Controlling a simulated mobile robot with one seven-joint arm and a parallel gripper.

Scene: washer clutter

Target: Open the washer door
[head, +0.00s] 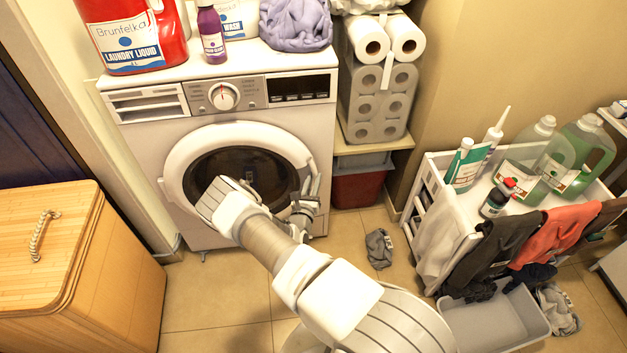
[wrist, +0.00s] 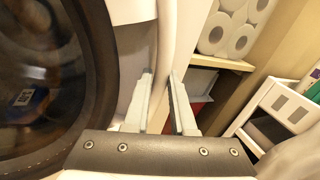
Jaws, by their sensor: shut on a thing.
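The white washer (head: 150,150) stands against the wall in the head view. Its round door (head: 230,135) has a wide white ring around dark glass and looks at most slightly away from the front. In the wrist view, the dark door glass (wrist: 45,60) fills the left side. My gripper (head: 307,200) is at the right edge of the door, partly hidden by my own arm. In the wrist view, my gripper's two fingers (wrist: 160,82) are on either side of the white door rim (wrist: 172,45), shut on it.
A wooden hamper (head: 60,250) stands at the left. Right of the washer are a shelf of paper rolls (head: 380,95) and a white cart (head: 440,190) with bottles and hanging clothes. A grey cloth (head: 379,248) and grey basin (head: 495,322) lie on the floor. Detergent bottles stand on the washer.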

